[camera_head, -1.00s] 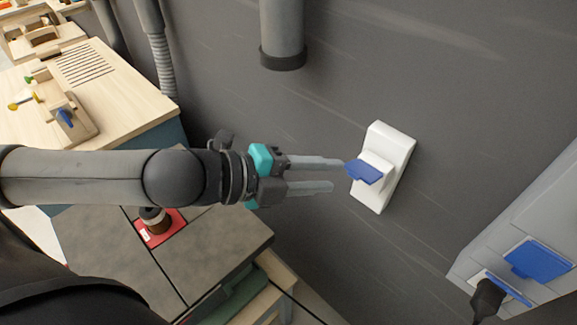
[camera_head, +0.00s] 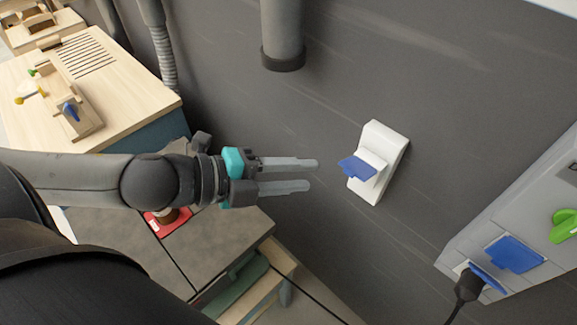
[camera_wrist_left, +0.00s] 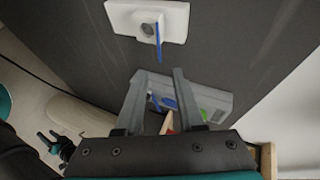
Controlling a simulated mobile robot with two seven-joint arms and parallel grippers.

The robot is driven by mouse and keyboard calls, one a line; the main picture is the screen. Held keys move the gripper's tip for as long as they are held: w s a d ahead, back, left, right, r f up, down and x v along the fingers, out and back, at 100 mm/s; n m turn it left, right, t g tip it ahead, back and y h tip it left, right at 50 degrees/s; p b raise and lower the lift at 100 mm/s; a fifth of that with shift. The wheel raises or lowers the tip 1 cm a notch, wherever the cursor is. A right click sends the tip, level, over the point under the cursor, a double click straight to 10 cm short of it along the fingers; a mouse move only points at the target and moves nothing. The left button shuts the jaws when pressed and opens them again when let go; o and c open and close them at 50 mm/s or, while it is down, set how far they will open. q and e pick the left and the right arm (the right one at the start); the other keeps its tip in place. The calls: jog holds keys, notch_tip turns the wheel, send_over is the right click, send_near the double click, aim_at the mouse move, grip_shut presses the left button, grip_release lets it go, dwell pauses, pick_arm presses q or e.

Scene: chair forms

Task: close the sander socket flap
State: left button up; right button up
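A white wall socket (camera_head: 390,146) is fixed to the dark wall, right of the picture's middle in the head view. Its blue flap (camera_head: 357,168) stands open, sticking out from the wall. My left gripper (camera_head: 313,174) is open and empty, with its fingertips left of the flap and a visible gap between them. In the left wrist view the socket (camera_wrist_left: 120,17) is at the top, its round opening uncovered and the blue flap (camera_wrist_left: 158,42) seen edge-on beyond the fingertips.
A grey panel (camera_head: 475,237) at the right has blue flaps (camera_head: 514,254), a green knob (camera_head: 565,226) and a black plug (camera_head: 468,284) with a cable. A grey pipe (camera_head: 282,30) hangs above. Wooden benches (camera_head: 120,80) stand at the left. The wall around the socket is clear.

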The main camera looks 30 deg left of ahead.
pick_arm(q)
jog(key=shift+s+a+r+p, duration=0.25)
jog(key=shift+s+a+p, duration=0.2)
jog(key=shift+p, duration=0.1)
